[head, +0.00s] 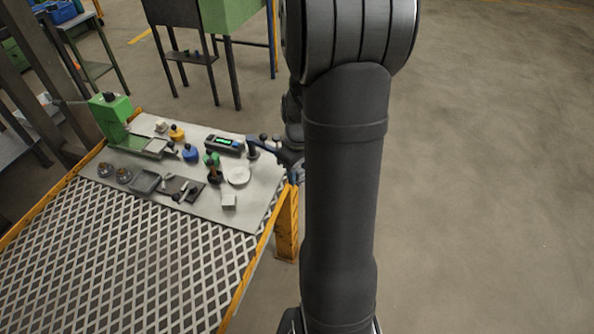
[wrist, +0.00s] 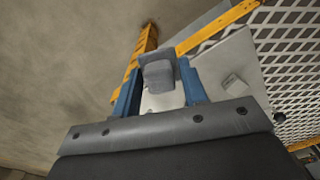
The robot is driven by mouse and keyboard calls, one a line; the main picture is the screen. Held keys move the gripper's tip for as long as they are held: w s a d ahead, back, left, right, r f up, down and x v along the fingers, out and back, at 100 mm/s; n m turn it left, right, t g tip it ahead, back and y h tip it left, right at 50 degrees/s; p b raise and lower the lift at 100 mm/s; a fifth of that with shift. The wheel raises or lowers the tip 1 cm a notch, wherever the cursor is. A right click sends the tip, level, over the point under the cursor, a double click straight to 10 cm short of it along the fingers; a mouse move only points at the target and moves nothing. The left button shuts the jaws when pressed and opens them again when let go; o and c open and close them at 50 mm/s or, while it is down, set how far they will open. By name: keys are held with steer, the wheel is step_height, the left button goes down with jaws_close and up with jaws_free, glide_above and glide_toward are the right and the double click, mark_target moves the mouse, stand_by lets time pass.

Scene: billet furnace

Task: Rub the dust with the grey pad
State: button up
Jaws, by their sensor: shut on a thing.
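My gripper (head: 268,148) reaches in from the right over the right edge of the pale worktop. Its two blue fingers (wrist: 158,88) are shut on a grey pad (wrist: 158,72), a block with a darker grey lower part. In the head view a small dark grey piece at the fingertips (head: 253,153) looks like the same pad; whether it touches the worktop I cannot tell. A white round dish (head: 238,176) lies close by, and a pale round surface shows behind the pad in the wrist view (wrist: 165,101). I cannot make out the dust.
A white block (head: 229,201) stands near the front right of the worktop (head: 205,215). A blue-grey meter with a green display (head: 224,144), a blue weight (head: 190,153), a green-topped piece (head: 211,160) and a dark tray (head: 145,182) stand left. A yellow post (head: 287,225) borders the right edge.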

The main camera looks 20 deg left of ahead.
steer(key=w+a, duration=0.2)
steer(key=a, duration=1)
glide_above(236, 180)
steer(key=f, duration=0.2)
steer(key=shift+w+f, duration=0.1)
steer(key=shift+f, duration=2.7)
step_height(236, 180, down, 2)
steer(key=shift+f, duration=0.1)
steer(key=shift+w, duration=0.85)
steer(key=shift+c, duration=0.3)
steer(key=shift+w, duration=1.15)
steer(key=shift+s, duration=2.05)
step_height(236, 180, up, 8)
